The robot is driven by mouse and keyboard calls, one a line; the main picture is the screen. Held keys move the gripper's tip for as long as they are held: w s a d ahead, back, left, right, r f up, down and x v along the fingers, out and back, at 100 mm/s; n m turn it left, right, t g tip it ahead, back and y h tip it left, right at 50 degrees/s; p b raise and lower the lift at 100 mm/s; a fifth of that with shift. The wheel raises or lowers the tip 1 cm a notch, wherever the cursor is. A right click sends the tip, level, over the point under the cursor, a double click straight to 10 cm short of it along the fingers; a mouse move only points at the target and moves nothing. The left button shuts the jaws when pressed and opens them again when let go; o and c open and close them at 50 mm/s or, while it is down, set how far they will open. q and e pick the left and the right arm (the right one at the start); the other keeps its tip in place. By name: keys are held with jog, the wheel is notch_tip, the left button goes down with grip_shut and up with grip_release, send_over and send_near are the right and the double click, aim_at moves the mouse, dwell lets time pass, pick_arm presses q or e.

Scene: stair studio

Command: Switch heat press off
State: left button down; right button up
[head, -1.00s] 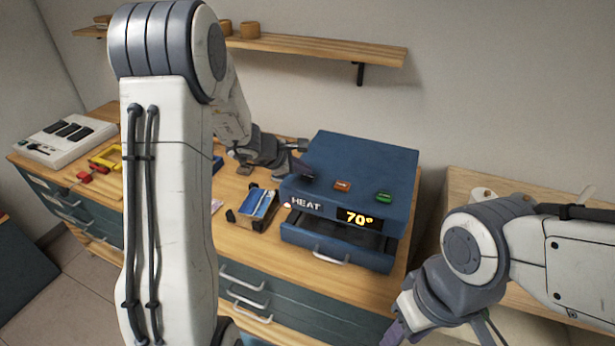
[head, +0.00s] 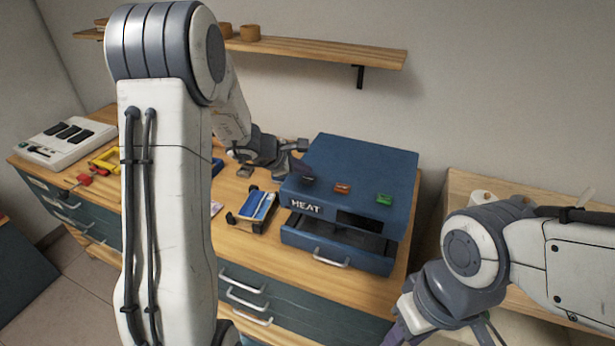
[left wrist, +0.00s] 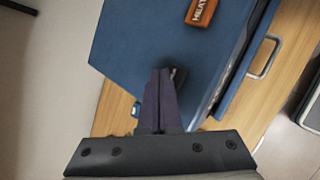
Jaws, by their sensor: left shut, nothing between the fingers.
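The blue heat press (head: 365,160) stands on the wooden counter, labelled HEAT on its front. Its display (head: 359,219) is dark. On its top are a dark button (head: 308,179), an orange button (head: 342,188) and a green button (head: 384,199). The orange one also shows in the left wrist view (left wrist: 202,12). My left gripper (left wrist: 160,72) is shut and empty, its tips at the dark button, which they mostly cover; I cannot tell whether they touch. My right gripper (head: 398,333) is low at the bottom edge, partly cut off, away from the press.
The press's lower drawer (head: 331,258) is partly open. A small holder with blue cards (head: 257,206) stands left of the press. A white device with dark keys (head: 65,140) is at the far left. A wall shelf (head: 320,47) hangs above.

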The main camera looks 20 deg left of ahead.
aim_at(304, 180)
pick_arm(q)
jog(key=shift+r, duration=0.15)
notch_tip(304, 180, up, 6)
jog(key=p, duration=0.4)
dwell(0.3)
dwell(0.4)
